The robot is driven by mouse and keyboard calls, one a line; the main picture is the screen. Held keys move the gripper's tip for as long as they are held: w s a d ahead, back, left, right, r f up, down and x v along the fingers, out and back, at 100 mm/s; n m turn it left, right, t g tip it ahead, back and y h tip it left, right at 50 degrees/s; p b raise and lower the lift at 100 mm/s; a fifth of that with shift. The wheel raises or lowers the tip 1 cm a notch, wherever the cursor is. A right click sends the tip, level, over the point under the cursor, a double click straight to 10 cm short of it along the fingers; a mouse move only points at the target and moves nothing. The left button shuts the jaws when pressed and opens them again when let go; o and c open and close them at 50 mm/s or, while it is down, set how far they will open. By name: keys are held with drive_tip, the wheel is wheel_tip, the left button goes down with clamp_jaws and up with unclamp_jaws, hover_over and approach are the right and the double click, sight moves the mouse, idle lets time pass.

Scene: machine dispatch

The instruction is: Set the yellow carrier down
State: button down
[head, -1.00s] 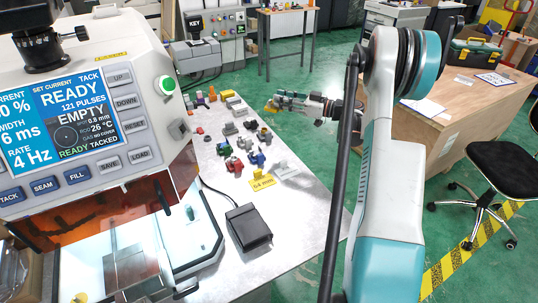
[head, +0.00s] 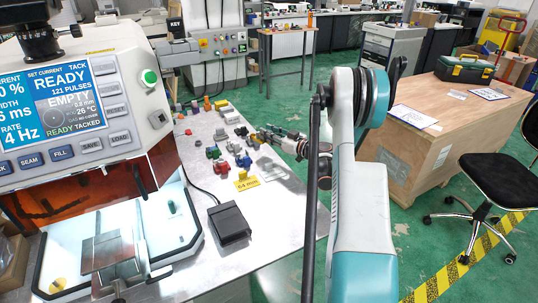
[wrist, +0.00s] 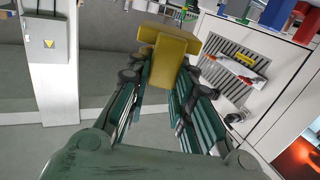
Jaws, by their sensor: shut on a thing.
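My gripper (wrist: 168,75) is shut on the yellow carrier (wrist: 168,50), a blocky T-shaped piece between the fingertips at the top middle of the wrist view. In the head view, my gripper (head: 262,136) reaches left over the right part of the grey worktable (head: 275,225), near small coloured parts. The carrier cannot be clearly made out there, and whether it touches anything below cannot be told. A yellow card (head: 246,182) marked "0.4 mm" lies on the table in front of the gripper, beside a pale card (head: 272,168).
The welding machine (head: 80,110), its screen reading READY and EMPTY, stands at left with an open lit chamber. A black pedal box (head: 229,223) sits on the table. Several coloured parts (head: 215,153) crowd the table's far area. A wooden crate (head: 440,135) and a black chair (head: 495,185) stand right.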

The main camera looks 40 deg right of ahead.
drive_tip(key=shift+f+b, duration=1.15)
drive_tip(key=shift+f, duration=2.65)
drive_tip(key=shift+f, duration=0.1)
drive_tip(key=c, duration=1.4)
unclamp_jaws()
drive_tip(key=shift+s, duration=0.4)
drive_tip(key=s+p, duration=0.1)
drive_tip(key=s, duration=0.2)
drive_tip(key=s+d+p, duration=0.1)
drive_tip(key=s, duration=0.3)
drive_tip(key=s+d+p, duration=0.1)
drive_tip(key=s, duration=0.3)
drive_tip(key=shift+r, duration=0.3)
